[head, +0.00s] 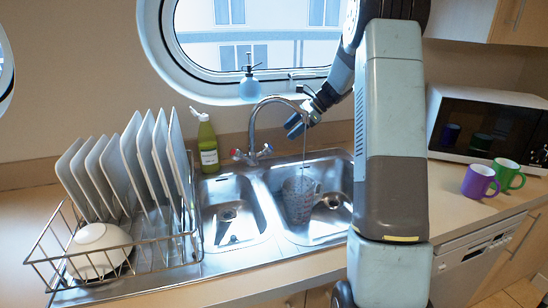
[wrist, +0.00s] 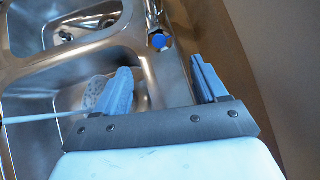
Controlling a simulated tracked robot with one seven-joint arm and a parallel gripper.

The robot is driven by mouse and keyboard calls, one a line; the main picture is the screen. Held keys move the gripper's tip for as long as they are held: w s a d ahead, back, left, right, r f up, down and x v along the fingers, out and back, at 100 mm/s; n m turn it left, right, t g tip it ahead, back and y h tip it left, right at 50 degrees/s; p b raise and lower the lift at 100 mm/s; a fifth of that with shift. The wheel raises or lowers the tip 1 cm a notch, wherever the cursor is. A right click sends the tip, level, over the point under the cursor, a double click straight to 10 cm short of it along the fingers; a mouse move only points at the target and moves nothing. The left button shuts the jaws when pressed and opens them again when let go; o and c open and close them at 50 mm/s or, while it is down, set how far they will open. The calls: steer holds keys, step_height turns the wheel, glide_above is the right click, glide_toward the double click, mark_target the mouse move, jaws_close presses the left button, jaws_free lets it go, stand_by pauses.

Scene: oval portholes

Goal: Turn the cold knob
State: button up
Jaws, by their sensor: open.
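The cold knob, with a blue cap, is on the right of the tap base in the head view (head: 268,149). In the wrist view the blue cap (wrist: 159,41) lies beyond the gap between my fingers, apart from them. A red-marked knob (head: 237,154) is on the left of the base. The curved tap (head: 256,112) has a thin stream falling from its spout into a patterned glass (head: 300,200) in the right basin. My gripper (head: 294,127) is open and empty, near the spout end and right of the cold knob. It also shows in the wrist view (wrist: 162,75).
A dish rack (head: 160,262) with plates and a white bowl (head: 98,250) stands left. A green bottle (head: 208,145) is behind the sink, and a blue soap dispenser (head: 250,86) is by the porthole. Purple (head: 478,181) and green (head: 509,174) mugs stand right, before the microwave (head: 475,125).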

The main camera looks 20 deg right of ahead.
mark_target(271, 147)
steer(key=x, duration=1.1)
steer(key=shift+w+a+f, duration=0.1)
steer(key=shift+a+f, duration=0.1)
steer(key=shift+a, duration=0.15)
steer(key=shift+c, duration=0.3)
steer(key=c, duration=1)
